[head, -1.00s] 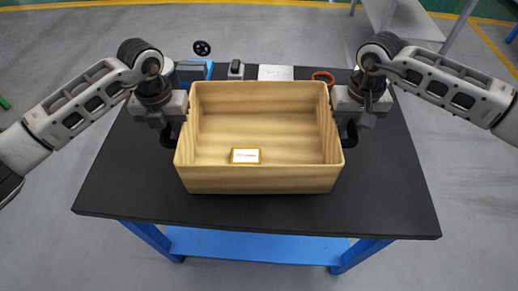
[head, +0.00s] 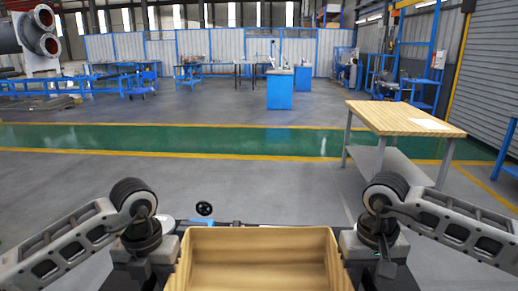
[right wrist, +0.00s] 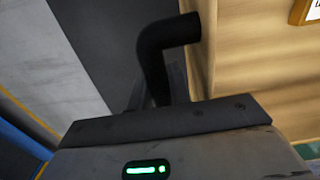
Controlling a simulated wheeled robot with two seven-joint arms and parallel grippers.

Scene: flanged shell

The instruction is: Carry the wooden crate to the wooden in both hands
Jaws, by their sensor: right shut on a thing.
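The wooden crate (head: 258,237) is at the bottom centre of the head view, its lower part cut off. Its pale inner wall also shows in the right wrist view (right wrist: 255,60). My right gripper (head: 376,272) is at the crate's right side. In the right wrist view, it is shut on a black bent bar (right wrist: 155,55) that meets the crate wall and looks like its handle. My left gripper (head: 143,272) is at the crate's left side; its fingers are hidden. A wooden-topped table (head: 400,117) stands farther off at the right.
Behind the crate, a strip of the dark worktable shows with a blue item (head: 197,223) and a black knob (head: 204,208). Open grey floor lies ahead, crossed by a green lane (head: 200,139). Blue benches stand far back.

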